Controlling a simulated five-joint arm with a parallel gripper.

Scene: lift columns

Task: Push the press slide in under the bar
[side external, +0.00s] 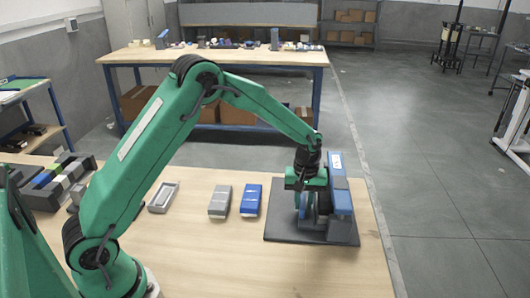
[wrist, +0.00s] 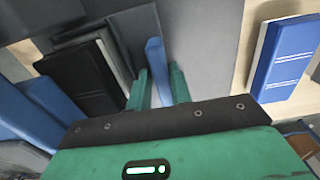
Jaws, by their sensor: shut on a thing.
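The press (side external: 341,195), blue and grey, stands on a dark plate (side external: 285,225) at the right of the bench. My gripper (side external: 311,205) is low over the plate, just left of the press. In the wrist view my gripper's green fingers (wrist: 158,80) are shut on a narrow blue upright piece (wrist: 155,58), which seems to be the press slide's handle. A dark grey block (wrist: 133,28) lies beside it. A blue bar (wrist: 38,108) and a black block (wrist: 83,75) are to the left. My gripper hides much of the slide in the side view.
A blue case (side external: 251,200) and a grey case (side external: 220,202) lie left of the plate; the blue case also shows in the wrist view (wrist: 287,55). A small open tray (side external: 163,197) is farther left. The bench front is clear.

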